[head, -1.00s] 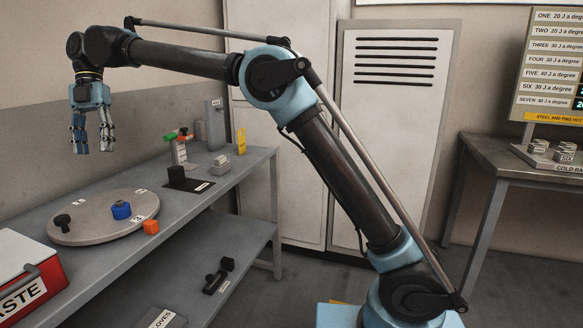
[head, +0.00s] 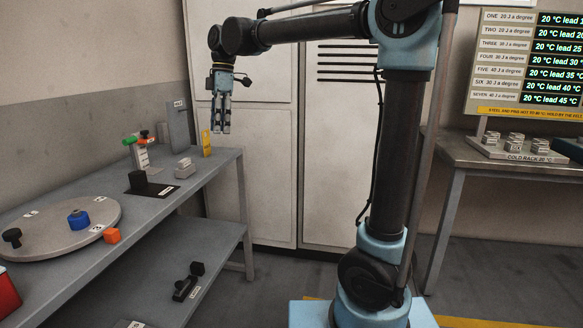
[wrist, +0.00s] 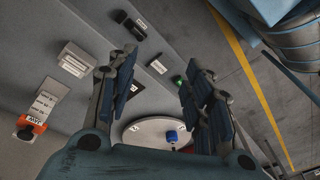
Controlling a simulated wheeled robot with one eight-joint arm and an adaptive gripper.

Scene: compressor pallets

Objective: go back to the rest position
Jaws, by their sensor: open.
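My gripper (head: 221,130) hangs fingers down from the raised arm, above and beyond the right end of the grey bench (head: 190,191) in the head view. It is empty. In the wrist view its two fingers (wrist: 160,100) stand apart with nothing between them, and the bench and floor show below. My arm stands upright on its column and reaches out to the left at the top.
A cold rack (head: 515,150) stands on the right table. Cabinets stand behind the arm.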

